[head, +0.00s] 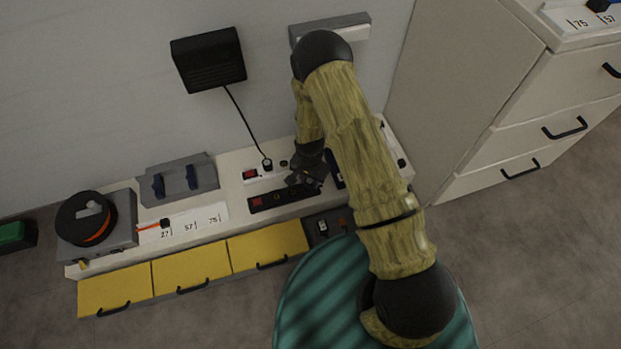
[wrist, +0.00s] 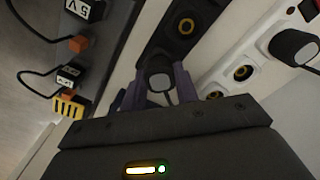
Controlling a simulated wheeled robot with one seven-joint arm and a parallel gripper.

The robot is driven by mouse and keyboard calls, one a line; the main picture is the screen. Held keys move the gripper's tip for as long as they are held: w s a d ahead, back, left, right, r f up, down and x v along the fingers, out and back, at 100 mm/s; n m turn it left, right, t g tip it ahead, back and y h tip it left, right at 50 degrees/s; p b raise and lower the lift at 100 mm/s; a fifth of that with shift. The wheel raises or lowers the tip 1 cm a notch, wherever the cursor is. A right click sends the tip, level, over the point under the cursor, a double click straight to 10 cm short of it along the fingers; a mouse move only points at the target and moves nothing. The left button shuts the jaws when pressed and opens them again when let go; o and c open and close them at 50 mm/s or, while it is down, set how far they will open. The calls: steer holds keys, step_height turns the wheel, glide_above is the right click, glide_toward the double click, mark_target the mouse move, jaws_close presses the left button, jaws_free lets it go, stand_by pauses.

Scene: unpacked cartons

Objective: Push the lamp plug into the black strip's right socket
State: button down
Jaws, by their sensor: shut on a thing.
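The black strip (head: 268,200) lies on the white ledge, with a red switch at its left end. My gripper (head: 305,180) is low over the strip's right part. In the wrist view my gripper (wrist: 160,88) is shut on a small dark plug (wrist: 159,82), lined up along the strip beyond the free socket. The plug's prongs and the socket under it are hidden, so I cannot tell whether it is seated.
A white strip (head: 250,180) lies behind, with a black plug (head: 267,165) whose cord runs to a black wall box (head: 208,60). A cable reel (head: 86,220) and grey hook rack (head: 178,180) stand left. Yellow drawers (head: 190,267) line the front; a white cabinet (head: 465,90) stands right.

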mark_target(309, 181)
steer(key=shift+a+f, duration=0.1)
steer(key=shift+f, duration=0.05)
steer(key=c, duration=1)
jaws_free()
step_height(309, 181, up, 18)
steer(key=p, duration=0.8)
steer(key=shift+f, duration=0.25)
